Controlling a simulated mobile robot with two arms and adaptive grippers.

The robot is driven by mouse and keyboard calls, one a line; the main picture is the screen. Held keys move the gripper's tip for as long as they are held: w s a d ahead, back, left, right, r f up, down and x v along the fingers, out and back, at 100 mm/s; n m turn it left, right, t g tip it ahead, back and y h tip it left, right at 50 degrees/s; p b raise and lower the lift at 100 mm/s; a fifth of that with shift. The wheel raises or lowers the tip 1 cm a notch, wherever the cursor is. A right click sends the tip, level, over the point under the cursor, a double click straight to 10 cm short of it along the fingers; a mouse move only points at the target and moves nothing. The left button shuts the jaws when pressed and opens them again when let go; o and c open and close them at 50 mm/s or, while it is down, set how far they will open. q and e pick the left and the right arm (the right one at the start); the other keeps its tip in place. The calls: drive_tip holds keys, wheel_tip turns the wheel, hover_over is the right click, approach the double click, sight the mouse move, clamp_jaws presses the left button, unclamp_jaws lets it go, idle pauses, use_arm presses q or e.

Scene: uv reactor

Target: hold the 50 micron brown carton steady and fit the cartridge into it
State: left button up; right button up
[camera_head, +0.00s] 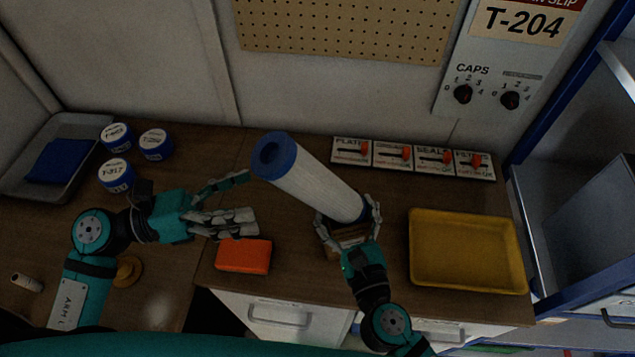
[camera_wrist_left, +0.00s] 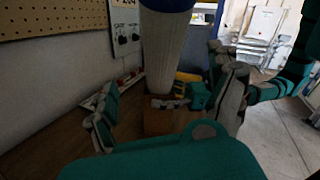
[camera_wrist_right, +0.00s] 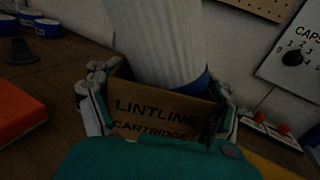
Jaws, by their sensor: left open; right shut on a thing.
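My right gripper (camera_head: 348,220) is shut on the brown carton (camera_head: 352,236), at the front of the bench. The right wrist view shows the carton (camera_wrist_right: 150,112) with its top open and "LINTLING CARTRIDGE" printed on it; no micron figure is readable. The white pleated cartridge (camera_head: 312,180), with blue end caps, leans up and left from the carton's mouth. Its lower blue cap (camera_wrist_right: 202,82) shows at the opening; how deep it sits is unclear. My left gripper (camera_head: 250,200) is open and empty, left of the carton and apart from the cartridge.
An orange block (camera_head: 244,256) lies between the arms. A yellow tray (camera_head: 468,284) is on the right. Blue-and-white tubs (camera_head: 116,175) and a grey tray (camera_head: 22,190) stand at the left. A labelled switch strip (camera_head: 413,158) lines the back. Bench between strip and carton is clear.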

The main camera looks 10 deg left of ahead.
use_arm(q)
drive_tip(key=m, duration=0.4)
approach(338, 179)
drive_tip(key=shift+x, duration=3.35)
drive_tip(key=shift+a, duration=0.1)
drive_tip(key=shift+c, duration=0.3)
drive_tip(key=c, duration=1.4)
